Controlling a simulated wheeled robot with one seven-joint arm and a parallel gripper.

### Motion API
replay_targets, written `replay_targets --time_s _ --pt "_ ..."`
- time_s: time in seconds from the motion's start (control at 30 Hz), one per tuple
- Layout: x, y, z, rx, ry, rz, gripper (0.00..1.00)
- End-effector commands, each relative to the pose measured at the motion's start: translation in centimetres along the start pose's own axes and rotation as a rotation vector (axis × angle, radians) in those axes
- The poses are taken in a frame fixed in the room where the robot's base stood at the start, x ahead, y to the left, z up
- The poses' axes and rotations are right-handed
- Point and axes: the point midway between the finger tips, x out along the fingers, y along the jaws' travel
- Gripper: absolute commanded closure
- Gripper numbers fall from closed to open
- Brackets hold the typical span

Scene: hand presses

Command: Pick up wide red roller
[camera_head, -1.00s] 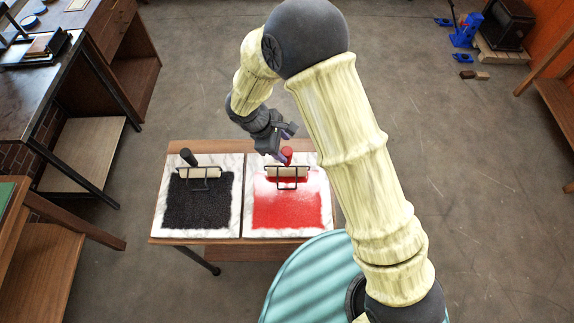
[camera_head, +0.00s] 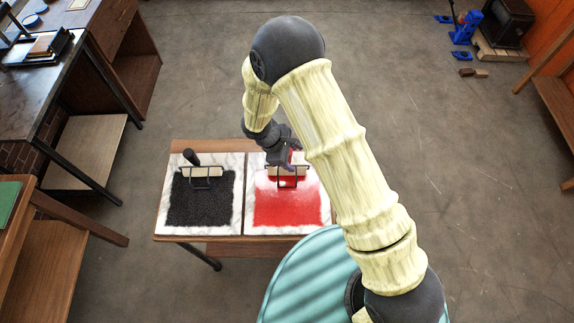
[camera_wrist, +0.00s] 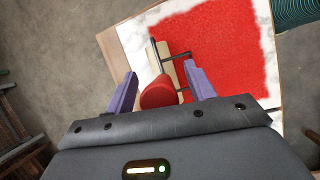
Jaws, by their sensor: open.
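The wide red roller has a red handle, a pale roller and a black wire frame. It lies at the top of the red-inked slab (camera_head: 287,213) in the head view, partly hidden by my gripper (camera_head: 285,160). In the wrist view the red handle (camera_wrist: 160,93) points at the camera and sits between the two purple fingers of my gripper (camera_wrist: 163,88).
A second roller with a black handle (camera_head: 190,157) lies on the black-inked slab (camera_head: 200,205) to the left. Both slabs rest on a small wooden table (camera_head: 195,148). A dark workbench (camera_head: 40,90) stands at left. Open floor lies behind the table.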

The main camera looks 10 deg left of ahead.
Motion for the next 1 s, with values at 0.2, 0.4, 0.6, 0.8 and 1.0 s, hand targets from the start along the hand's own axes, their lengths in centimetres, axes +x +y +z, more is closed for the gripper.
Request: replay_targets --time_s 0.2,0.4,0.6,0.8,1.0 --pt "0.01 0.01 -0.04 0.000 0.001 0.000 0.45" --pt "-0.01 0.01 -0.04 0.000 0.001 0.000 0.45" --pt "-0.02 0.01 -0.04 0.000 0.000 0.000 0.75" --pt "-0.05 0.03 -0.02 0.000 0.000 0.001 0.91" --pt "-0.14 0.06 0.01 0.001 0.000 0.001 0.91"
